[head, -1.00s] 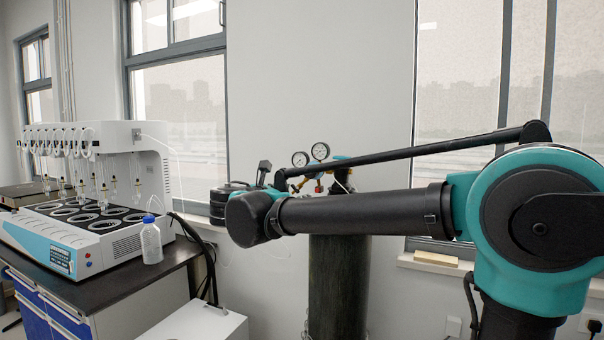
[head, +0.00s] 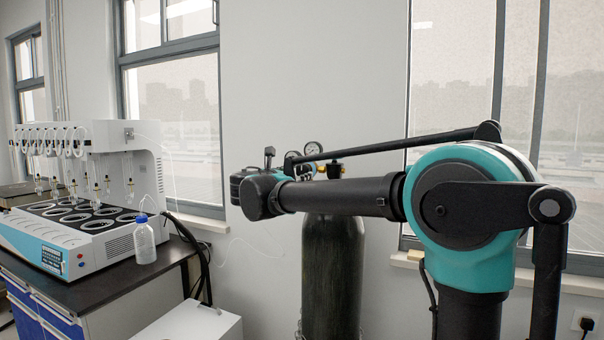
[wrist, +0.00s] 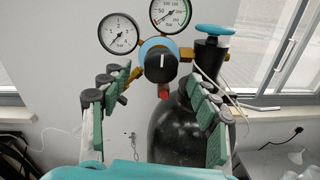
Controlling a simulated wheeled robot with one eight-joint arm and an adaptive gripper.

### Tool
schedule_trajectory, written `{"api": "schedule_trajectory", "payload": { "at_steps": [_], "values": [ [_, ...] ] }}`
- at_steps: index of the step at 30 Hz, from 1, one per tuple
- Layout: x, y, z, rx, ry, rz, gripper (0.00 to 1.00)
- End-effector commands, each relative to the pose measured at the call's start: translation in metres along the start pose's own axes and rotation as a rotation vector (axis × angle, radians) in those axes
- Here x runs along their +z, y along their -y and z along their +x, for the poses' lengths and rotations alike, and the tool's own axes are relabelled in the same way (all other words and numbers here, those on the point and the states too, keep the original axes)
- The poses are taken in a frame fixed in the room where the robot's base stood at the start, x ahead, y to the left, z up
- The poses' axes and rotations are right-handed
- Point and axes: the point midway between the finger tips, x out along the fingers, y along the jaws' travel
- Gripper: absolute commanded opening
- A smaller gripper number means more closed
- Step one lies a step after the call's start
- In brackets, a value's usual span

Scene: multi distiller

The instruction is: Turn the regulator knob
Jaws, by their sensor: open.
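In the wrist view the regulator knob (wrist: 160,65) is round and black with a white mark, and faces the camera. It sits on the brass regulator below two round gauges (wrist: 118,33). My gripper (wrist: 158,92) is open and empty. Its green-padded fingers stand left and right of the knob in the picture, with a clear gap on both sides. Their depth from the knob is hard to tell. In the head view my arm hides the knob. One gauge (head: 313,149) and a brass fitting (head: 334,168) show above the arm.
A dark gas cylinder (head: 333,275) stands upright below the regulator. A thin pale tube hangs nearby. A bench with a white distiller (head: 75,240) and a bottle (head: 145,240) stands left.

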Motion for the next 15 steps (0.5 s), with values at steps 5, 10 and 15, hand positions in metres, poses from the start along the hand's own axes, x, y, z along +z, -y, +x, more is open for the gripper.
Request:
{"api": "schedule_trajectory", "payload": {
  "at_steps": [5,10,15],
  "values": [
    [0.0,0.0,0.027,-0.002,0.0,0.0,0.61],
    [0.0,0.001,0.04,-0.001,0.0,0.0,0.61],
    [0.0,0.0,0.042,0.001,0.0,0.0,0.61]
  ]
}}
